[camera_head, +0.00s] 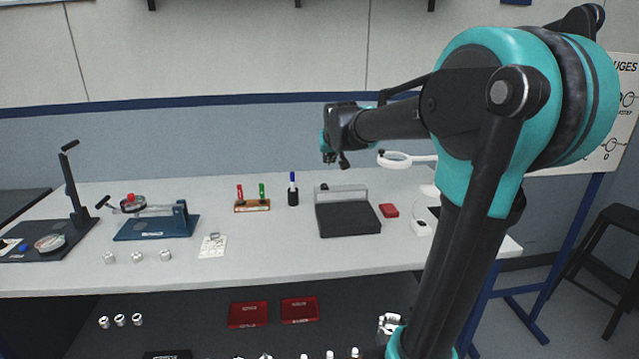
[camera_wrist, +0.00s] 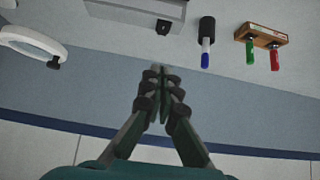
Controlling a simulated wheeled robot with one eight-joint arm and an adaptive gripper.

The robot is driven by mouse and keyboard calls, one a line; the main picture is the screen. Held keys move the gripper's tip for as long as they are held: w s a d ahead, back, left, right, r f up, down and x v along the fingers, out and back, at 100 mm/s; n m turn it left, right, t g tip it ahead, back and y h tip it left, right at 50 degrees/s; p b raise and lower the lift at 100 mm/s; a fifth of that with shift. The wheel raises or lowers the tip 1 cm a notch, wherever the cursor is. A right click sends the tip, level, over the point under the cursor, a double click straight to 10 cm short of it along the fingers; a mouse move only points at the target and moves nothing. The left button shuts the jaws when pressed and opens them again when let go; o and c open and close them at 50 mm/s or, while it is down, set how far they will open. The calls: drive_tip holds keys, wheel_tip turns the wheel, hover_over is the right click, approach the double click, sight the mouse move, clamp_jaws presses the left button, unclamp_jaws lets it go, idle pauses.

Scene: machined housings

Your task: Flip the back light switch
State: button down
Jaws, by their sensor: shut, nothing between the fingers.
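A flat dark panel unit (camera_head: 348,220) with a raised grey bar along its back stands on the bench. A small black knob (camera_head: 324,187) shows at the bar's upper left. In the upside-down wrist view, a small black switch-like part (camera_wrist: 163,28) sits on the back face of the grey unit (camera_wrist: 135,12). I cannot tell whether it is on or off. My gripper (camera_head: 336,161) is in the air above and behind the unit, apart from it. Its fingertips (camera_wrist: 160,70) are together and empty, just short of the black part in the wrist view.
A rack with red and green markers (camera_head: 252,205) and a blue-tipped black holder (camera_head: 293,195) stand left of the unit. The wall (camera_head: 230,140) is behind.

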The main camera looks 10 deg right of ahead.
drive_tip(key=shift+f, duration=0.1)
hover_over(324, 186)
drive_tip(key=s, duration=0.3)
wheel_tip(324, 186, down, 7)
wheel_tip(324, 186, down, 4)
drive_tip(key=shift+w+d, duration=0.1)
drive_tip(key=shift+w, duration=0.05)
drive_tip(key=shift+f, duration=0.1)
drive_tip(key=shift+f+t, duration=0.2)
drive_tip(key=shift+t, duration=0.1)
drive_tip(key=shift+r, duration=0.15)
